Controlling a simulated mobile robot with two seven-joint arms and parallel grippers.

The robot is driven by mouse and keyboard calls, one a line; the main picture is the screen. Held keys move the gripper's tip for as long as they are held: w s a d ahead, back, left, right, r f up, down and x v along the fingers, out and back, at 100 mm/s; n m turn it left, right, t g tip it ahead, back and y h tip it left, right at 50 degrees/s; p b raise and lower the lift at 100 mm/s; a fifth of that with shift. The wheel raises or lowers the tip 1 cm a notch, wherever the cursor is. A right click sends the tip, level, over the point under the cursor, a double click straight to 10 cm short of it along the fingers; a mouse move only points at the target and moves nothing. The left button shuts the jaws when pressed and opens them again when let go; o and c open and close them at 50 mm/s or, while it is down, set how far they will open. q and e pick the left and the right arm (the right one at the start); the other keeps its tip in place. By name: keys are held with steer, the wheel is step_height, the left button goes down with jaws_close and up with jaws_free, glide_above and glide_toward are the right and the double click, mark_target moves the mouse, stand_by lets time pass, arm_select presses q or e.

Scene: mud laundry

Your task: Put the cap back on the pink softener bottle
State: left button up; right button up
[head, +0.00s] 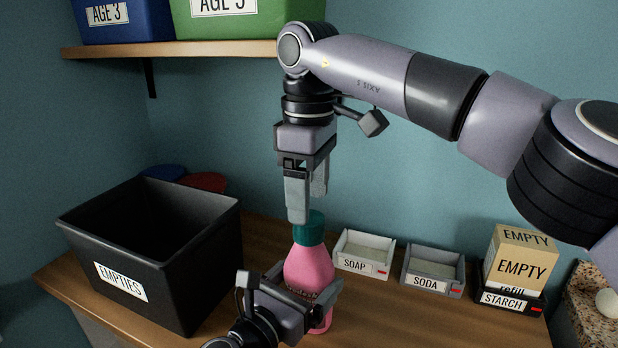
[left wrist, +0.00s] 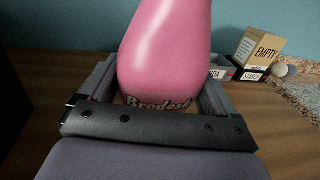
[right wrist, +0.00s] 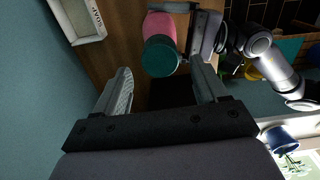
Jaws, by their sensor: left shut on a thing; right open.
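The pink softener bottle (head: 308,266) stands on the wooden counter, with a teal cap (head: 309,228) at its top. I cannot tell whether the cap is fully seated. My left gripper (head: 292,294) is shut around the bottle's body; the left wrist view shows the pink body (left wrist: 165,55) between its fingers. My right gripper (head: 305,203) points down just above the cap, open and empty. In the right wrist view the cap (right wrist: 160,57) shows beyond the spread fingers, roughly between them. The bottle's lower part is partly hidden by my left gripper.
A black EMPTIES bin (head: 150,260) stands close on the left. SOAP (head: 363,253) and SODA (head: 433,270) trays and a STARCH holder with an EMPTY box (head: 520,262) stand to the right. A wooden shelf (head: 200,49) with bins hangs above.

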steer(key=n, duration=0.4)
steer(key=shift+r+n, duration=0.15)
steer(key=shift+n, duration=0.25)
steer(key=n, duration=0.2)
steer(key=shift+n, duration=0.4)
steer(key=n, duration=0.4)
steer(key=shift+r+n, duration=0.2)
steer(key=shift+n, duration=0.2)
steer(key=n, duration=0.9)
steer(key=shift+r, duration=0.25)
steer(key=n, duration=0.3)
steer(key=shift+r, duration=0.1)
steer(key=n, duration=0.5)
steer(key=shift+r, duration=0.1)
steer(key=n, duration=0.6)
steer(key=shift+r, duration=0.2)
steer(key=n, duration=0.6)
steer(key=shift+r, duration=0.2)
steer(key=n, duration=0.6)
steer(key=shift+r+n, duration=0.2)
steer(key=shift+n, duration=0.1)
steer(key=n, duration=0.5)
steer(key=shift+r+n, duration=0.15)
steer(key=shift+n, duration=0.25)
